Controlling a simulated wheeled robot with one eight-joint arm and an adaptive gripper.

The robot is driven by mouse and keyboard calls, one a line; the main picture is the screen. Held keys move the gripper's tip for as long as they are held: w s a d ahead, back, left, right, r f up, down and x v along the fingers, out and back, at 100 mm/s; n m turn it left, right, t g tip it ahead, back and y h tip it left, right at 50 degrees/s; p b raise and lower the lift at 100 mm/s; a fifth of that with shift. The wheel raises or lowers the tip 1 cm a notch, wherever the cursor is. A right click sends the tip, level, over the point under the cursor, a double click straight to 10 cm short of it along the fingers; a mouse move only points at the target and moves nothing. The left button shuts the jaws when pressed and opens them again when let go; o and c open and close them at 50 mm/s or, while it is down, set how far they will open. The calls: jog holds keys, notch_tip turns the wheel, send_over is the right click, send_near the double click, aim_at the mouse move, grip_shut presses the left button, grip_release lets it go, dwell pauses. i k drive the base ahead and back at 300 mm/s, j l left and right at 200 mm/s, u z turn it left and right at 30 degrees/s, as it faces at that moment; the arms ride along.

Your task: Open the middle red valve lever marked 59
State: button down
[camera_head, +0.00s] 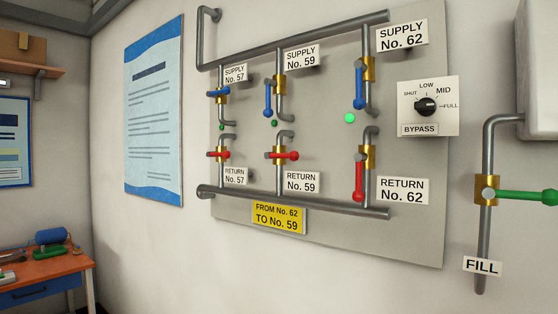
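The middle red valve lever (287,155) sits on the brass return valve above the label "RETURN No. 59" (302,181). It lies horizontal, pointing right, across the vertical pipe. The left red lever (217,155), at return 57, is also horizontal. The right red lever (359,181), at return 62, hangs down along its pipe. The blue lever at supply 59 (268,98) hangs down, parallel to its pipe. My gripper is not in view.
A bypass knob (425,106) is on the right of the grey panel (410,230). A green fill lever (527,196) sticks out rightward at far right. A yellow sign (278,217) reads "FROM No. 62 TO No. 59". An orange bench (50,270) stands at lower left.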

aim_at(294, 156)
jog(key=i+u, duration=0.55)
jog(key=u, duration=0.15)
jog(key=i+l+u, duration=0.15)
jog(key=u, duration=0.2)
jog(key=i, duration=0.1)
